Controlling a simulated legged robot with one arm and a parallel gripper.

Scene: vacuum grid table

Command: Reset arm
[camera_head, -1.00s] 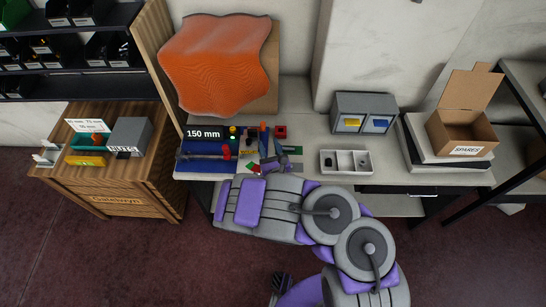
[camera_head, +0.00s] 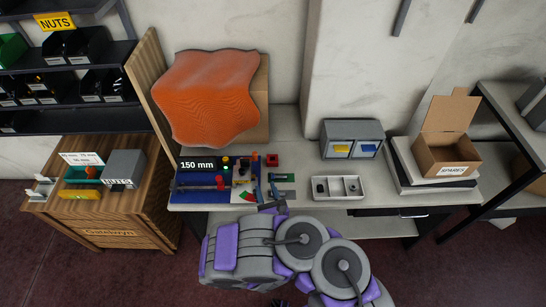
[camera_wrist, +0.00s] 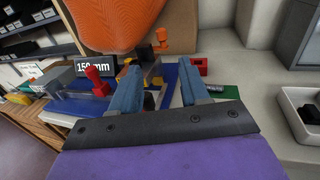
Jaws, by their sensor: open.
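My gripper (camera_wrist: 160,88) is open and empty in the wrist view, its two blue fingers spread apart above the front of the workbench. In the head view my gripper (camera_head: 270,196) is at the bench's front edge, with my folded purple and grey arm below it. Behind the fingers lies a blue mat (camera_head: 192,185) with a fixture on it, including a red knob that shows in the wrist view (camera_wrist: 97,80). A display reading 150 mm (camera_head: 198,164) stands at the back of the mat. The fingers hide part of the fixture in the wrist view.
An orange wavy part (camera_head: 210,95) leans behind the mat. A white divided tray (camera_head: 338,196), a grey bin unit (camera_head: 352,139) and an open SPARES box (camera_head: 447,158) stand to the right. A wooden cabinet (camera_head: 105,218) stands left. Bare bench lies around the tray.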

